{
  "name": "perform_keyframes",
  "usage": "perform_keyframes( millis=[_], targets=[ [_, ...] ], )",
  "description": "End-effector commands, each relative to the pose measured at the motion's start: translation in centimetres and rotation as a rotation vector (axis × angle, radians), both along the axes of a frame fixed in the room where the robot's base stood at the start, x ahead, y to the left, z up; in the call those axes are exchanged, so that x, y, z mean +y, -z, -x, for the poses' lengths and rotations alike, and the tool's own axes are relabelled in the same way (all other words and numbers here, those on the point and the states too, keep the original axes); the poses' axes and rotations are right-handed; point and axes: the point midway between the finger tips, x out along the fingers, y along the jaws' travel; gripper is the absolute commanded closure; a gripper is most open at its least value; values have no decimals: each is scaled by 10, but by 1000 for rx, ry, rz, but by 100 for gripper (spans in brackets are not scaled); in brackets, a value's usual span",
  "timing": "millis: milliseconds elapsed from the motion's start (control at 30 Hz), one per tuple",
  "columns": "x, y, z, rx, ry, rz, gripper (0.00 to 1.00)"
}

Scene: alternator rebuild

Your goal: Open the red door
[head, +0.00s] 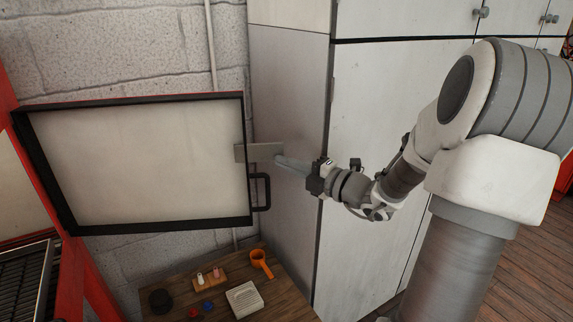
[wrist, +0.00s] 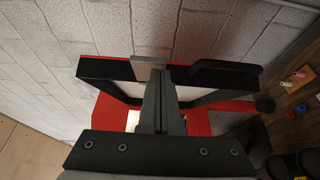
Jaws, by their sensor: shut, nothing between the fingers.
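The door (head: 140,165) stands swung out from the red cabinet at the left. Its pale inner panel and black frame face the head camera, and a thin red edge shows along its top. A black bar handle (head: 263,192) sits at its free right edge; it also shows in the wrist view (wrist: 225,70). My gripper (head: 281,159) is shut and empty, its fingertips at the door's free edge, just above the handle. A flat grey plate (head: 258,152) lies at the fingertips across that edge; I cannot tell what it belongs to. Contact with the door is unclear.
A tall pale cabinet (head: 375,150) stands right behind my wrist. Below the door, a wooden table (head: 285,300) holds an orange cup-like item (head: 260,262), a white block (head: 244,298) and several small parts. A grey block wall (head: 130,50) is behind the door.

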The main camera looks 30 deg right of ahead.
Motion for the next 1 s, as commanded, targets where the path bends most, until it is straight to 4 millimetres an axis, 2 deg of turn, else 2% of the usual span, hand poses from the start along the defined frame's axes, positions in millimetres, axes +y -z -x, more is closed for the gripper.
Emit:
perform_keyframes(
  millis=[300,433,600,1000],
  targets=[
    [-18,-4,-49,-2,-3,-2,100],
    [-23,-1,-63,0,-1,-1,100],
    [-25,0,-69,1,0,0,100],
    [-25,0,-68,1,0,-1,100]
  ],
)
